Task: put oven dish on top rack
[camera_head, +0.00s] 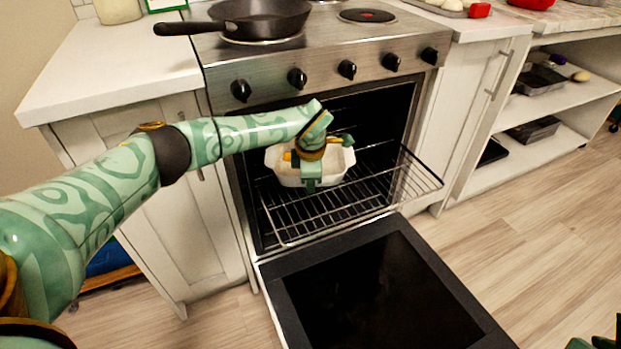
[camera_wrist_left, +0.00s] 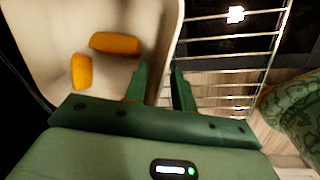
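The white oven dish (camera_head: 283,173) is at the wire rack (camera_head: 330,217) in the open oven, toward its left and back. It holds orange food pieces; two of them show in the left wrist view, where the dish (camera_wrist_left: 110,18) fills the upper left. My left gripper (camera_head: 311,180) reaches down over the dish's near side. Whether the dish's underside touches the rack is hidden. Only a teal scrap of my right side shows at the bottom right corner.
The oven door (camera_head: 385,285) hangs open, low in front. A black pan (camera_head: 262,18) stands on the stove above. A white counter (camera_head: 110,65) is at left; open shelves (camera_head: 560,100) with trays are at right. Floor is clear at lower right.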

